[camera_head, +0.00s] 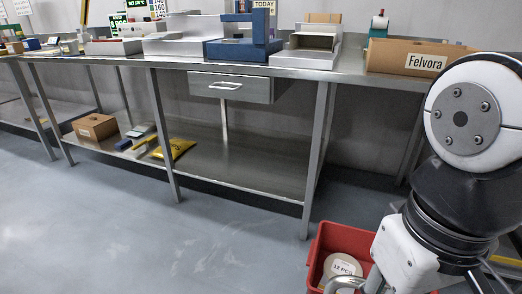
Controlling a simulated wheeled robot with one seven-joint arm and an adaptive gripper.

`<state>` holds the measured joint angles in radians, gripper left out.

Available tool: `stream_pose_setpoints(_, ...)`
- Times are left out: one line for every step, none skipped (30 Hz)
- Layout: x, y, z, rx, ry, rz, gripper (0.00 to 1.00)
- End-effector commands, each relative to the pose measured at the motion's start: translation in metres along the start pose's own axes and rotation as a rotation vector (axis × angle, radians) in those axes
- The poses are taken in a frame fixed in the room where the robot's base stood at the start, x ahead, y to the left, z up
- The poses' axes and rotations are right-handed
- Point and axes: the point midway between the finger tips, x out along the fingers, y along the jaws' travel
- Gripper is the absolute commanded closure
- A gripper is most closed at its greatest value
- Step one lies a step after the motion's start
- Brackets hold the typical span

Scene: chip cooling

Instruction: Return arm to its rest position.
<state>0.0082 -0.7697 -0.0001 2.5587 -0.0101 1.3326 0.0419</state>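My arm shows as white and black links at the right edge of the head view, with a round bolted joint cover facing me. Its lower links reach down over a red bin at the bottom right. My gripper is not in the picture, so its fingers and anything in them cannot be seen.
A steel table (342,76) with a drawer (230,87) holds boxes, including a Felvora carton (405,57). The lower shelf carries a cardboard box (95,126) and a yellow packet (174,148). The red bin (345,238) holds a round labelled item (341,267). Grey floor (150,230) is clear at left.

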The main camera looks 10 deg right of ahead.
Motion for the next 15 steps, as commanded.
stream_pose_setpoints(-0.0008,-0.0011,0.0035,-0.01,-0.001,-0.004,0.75)
stream_pose_setpoints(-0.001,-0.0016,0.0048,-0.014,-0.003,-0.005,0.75)
stream_pose_setpoints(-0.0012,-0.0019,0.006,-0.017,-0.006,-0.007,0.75)
stream_pose_setpoints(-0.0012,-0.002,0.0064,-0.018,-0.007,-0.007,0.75)
stream_pose_setpoints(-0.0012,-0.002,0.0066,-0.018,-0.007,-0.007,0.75)
stream_pose_setpoints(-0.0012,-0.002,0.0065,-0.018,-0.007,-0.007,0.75)
stream_pose_setpoints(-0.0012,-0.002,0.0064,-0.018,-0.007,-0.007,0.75)
stream_pose_setpoints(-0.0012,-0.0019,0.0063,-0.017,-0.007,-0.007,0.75)
stream_pose_setpoints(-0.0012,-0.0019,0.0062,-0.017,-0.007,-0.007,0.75)
stream_pose_setpoints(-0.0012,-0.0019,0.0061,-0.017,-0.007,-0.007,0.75)
stream_pose_setpoints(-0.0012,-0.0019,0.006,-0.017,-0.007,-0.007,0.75)
stream_pose_setpoints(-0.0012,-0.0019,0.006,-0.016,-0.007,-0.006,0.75)
stream_pose_setpoints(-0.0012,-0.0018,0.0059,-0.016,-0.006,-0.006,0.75)
stream_pose_setpoints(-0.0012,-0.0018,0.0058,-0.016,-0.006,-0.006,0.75)
stream_pose_setpoints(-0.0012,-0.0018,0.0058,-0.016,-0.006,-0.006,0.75)
